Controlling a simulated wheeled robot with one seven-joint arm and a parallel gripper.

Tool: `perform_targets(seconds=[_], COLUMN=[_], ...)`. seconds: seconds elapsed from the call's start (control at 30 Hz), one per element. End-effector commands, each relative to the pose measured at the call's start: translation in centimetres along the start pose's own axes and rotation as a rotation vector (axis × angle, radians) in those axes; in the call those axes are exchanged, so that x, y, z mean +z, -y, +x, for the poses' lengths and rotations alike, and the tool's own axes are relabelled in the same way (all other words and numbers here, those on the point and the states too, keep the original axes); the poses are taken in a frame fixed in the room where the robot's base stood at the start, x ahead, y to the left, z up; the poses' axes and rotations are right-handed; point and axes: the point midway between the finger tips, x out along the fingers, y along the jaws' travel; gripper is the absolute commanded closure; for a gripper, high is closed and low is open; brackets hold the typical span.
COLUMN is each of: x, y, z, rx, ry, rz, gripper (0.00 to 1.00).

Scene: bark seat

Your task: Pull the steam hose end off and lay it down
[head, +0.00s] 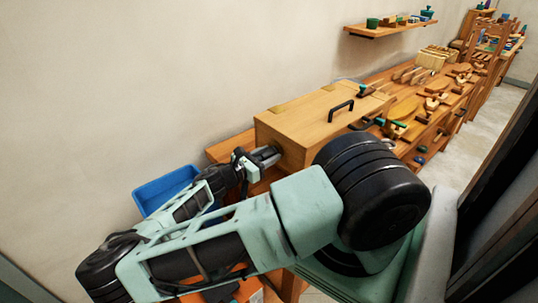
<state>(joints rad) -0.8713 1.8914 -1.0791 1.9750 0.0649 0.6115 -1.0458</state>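A wooden steam box (322,118) with a black handle on its lid stands on the near end of a wooden bench. My gripper (268,156) is at the left end of the box, close to or touching that end face. The fingertips are small and dark here, so I cannot tell whether they are open or shut. I cannot make out the steam hose or its end; my gripper and arm cover much of that area.
A blue bin (157,188) stands against the wall, left of the bench, partly behind my arm. The bench (374,76) runs on to the back right with several clamps and wooden pieces. A wall shelf (388,30) is above it. Floor (488,125) shows at right.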

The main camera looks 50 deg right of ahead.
Motion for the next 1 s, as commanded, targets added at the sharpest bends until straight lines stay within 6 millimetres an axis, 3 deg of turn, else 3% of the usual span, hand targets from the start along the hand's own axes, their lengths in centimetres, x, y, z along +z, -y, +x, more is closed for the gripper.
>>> perform_targets(seconds=[0.03, 0.13, 1.0], x=[0.0, 0.0, 0.0], y=[0.0, 0.0, 0.0], z=[0.0, 0.0, -2.5], rx=[0.000, 0.000, 0.000], ry=[0.000, 0.000, -0.001], rz=[0.000, 0.000, 0.001], gripper=[0.71, 0.99, 1.00])
